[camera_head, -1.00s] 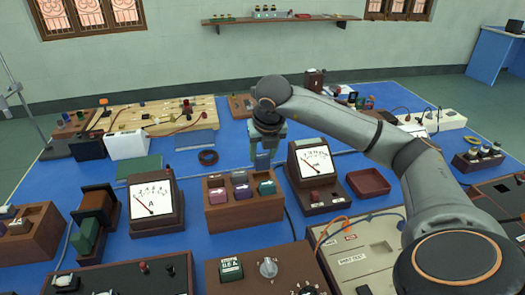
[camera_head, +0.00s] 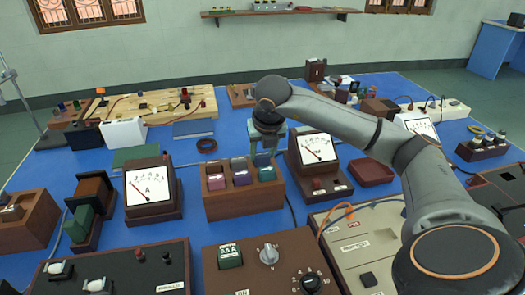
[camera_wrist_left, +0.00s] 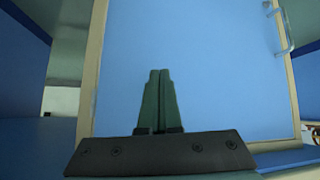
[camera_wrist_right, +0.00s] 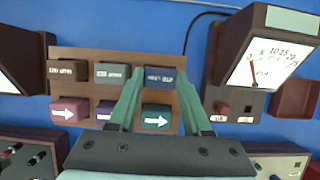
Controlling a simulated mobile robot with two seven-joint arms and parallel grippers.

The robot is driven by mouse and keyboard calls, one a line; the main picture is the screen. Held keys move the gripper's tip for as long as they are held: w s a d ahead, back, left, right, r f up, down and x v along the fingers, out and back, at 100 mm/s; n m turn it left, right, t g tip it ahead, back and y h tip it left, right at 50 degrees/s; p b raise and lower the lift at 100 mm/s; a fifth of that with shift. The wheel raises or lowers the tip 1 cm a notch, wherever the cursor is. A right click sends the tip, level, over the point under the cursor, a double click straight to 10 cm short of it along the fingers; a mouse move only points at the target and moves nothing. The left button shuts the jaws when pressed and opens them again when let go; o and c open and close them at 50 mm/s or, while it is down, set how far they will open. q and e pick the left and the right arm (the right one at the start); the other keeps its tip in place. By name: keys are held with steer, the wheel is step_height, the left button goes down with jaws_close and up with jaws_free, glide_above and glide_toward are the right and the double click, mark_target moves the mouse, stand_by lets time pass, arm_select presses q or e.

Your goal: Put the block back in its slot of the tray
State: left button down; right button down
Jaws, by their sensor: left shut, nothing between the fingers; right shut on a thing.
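The brown tray (camera_head: 243,207) stands mid-table in the head view; its far edge (camera_wrist_right: 100,53) shows in the right wrist view. Pink (camera_head: 215,181), purple (camera_head: 240,177) and teal (camera_head: 266,174) blocks sit along its near side. My right gripper (camera_wrist_right: 161,76) is shut on a dark blue labelled block (camera_wrist_right: 160,82), held over the tray's far right part, behind the teal block. The block's lower end is hidden, so I cannot tell whether it touches the slot. My left gripper (camera_wrist_left: 160,75) is shut and empty, before a blue panel.
Meters stand close on both sides of the tray, one at the left (camera_head: 150,190) and one at the right (camera_head: 317,150). A red-brown empty dish (camera_head: 371,173) lies further right. A switch box (camera_head: 270,260) stands in front. Blue tabletop shows behind the tray.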

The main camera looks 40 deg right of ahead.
steer(key=shift+c, duration=1.3)
jaws_free()
steer(key=p+v, duration=0.1)
steer(key=v, duration=1.1)
steer(key=shift+s+r, duration=0.15)
steer(key=shift+r, duration=0.1)
steer(key=shift+a+f, duration=0.1)
